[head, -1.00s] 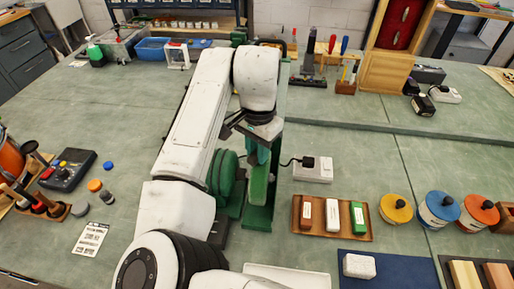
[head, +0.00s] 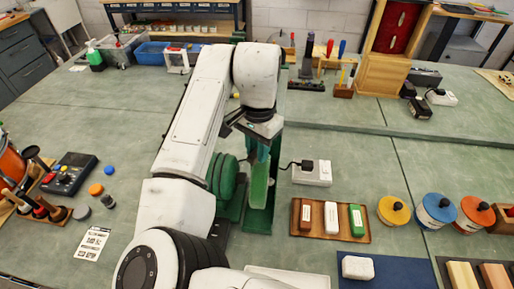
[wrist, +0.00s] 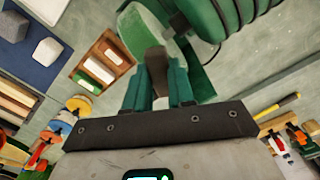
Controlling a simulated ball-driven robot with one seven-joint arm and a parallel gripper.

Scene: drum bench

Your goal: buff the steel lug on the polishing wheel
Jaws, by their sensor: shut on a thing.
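My gripper (wrist: 157,88) is shut on the steel lug (wrist: 156,65), which looks dark brown-grey between the teal fingers in the wrist view. The polishing wheel (wrist: 142,32) has a pale green face and lies just beyond the lug's free end. The lug overlaps the wheel's edge in that view; I cannot tell whether they touch. In the head view my gripper (head: 262,151) points down just above the wheel (head: 259,187), and the lug is hidden. The wheel's green machine (head: 222,180) stands to its left, partly behind my arm.
A wooden tray with three bars (head: 331,218) and a white socket box (head: 313,173) are right of the wheel. Three lidded tins (head: 437,210) stand farther right. A control box (head: 69,172) is at left.

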